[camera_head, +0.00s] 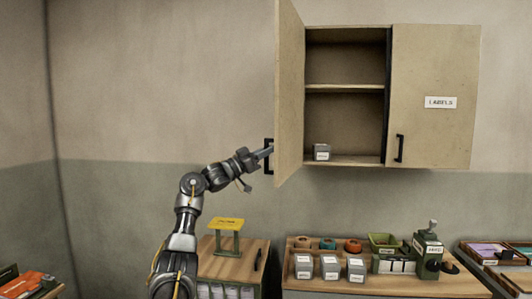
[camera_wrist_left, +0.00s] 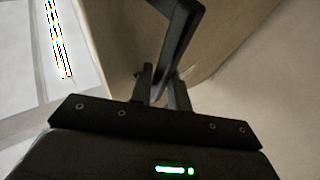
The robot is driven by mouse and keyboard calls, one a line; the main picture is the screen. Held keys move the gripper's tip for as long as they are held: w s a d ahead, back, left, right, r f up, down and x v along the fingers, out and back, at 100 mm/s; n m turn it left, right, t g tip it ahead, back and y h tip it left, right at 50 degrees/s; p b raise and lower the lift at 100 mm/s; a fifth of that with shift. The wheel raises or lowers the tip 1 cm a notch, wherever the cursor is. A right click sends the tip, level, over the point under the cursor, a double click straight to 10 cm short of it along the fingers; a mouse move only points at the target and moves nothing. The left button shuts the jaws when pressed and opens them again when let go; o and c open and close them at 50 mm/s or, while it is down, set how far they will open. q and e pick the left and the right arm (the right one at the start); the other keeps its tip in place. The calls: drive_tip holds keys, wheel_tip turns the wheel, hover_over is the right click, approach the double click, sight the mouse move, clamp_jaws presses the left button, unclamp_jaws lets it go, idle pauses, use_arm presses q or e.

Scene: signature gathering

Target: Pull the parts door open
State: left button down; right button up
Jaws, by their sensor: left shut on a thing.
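The parts door (camera_head: 289,90) is the left door of the wall cabinet. It stands swung wide open, out toward me, and its lettering is not visible. My left gripper (camera_head: 266,151) is shut on the door's black handle (camera_head: 268,168), near the door's lower outer edge. In the left wrist view the fingers (camera_wrist_left: 160,88) close around the black handle bar (camera_wrist_left: 182,40), with the tan door panel (camera_wrist_left: 115,35) behind it. My right gripper is not in view.
The open cabinet half has a shelf (camera_head: 345,87) and a small grey box (camera_head: 321,152) at its bottom. The labels door (camera_head: 440,95) is closed. Below stand a workbench (camera_head: 375,283) with boxes and tools, and a yellow-topped stand (camera_head: 227,223).

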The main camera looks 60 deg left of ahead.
use_arm(q)
drive_tip(key=shift+s+r, duration=0.1)
drive_tip(key=shift+r, duration=0.15)
drive_tip(key=c, duration=1.6)
unclamp_jaws()
drive_tip(key=shift+o, duration=0.8)
drive_tip(key=shift+w+f, duration=0.25)
drive_tip(key=shift+w, duration=0.1)
drive_tip(key=shift+s, duration=0.1)
drive_tip(key=shift+s+f+b, duration=0.25)
drive_tip(key=shift+b, duration=0.15)
drive_tip(key=b+v, duration=0.6)
drive_tip(key=v, duration=0.4)
drive_tip(key=shift+r+b, duration=0.15)
drive_tip(key=shift+b, duration=0.15)
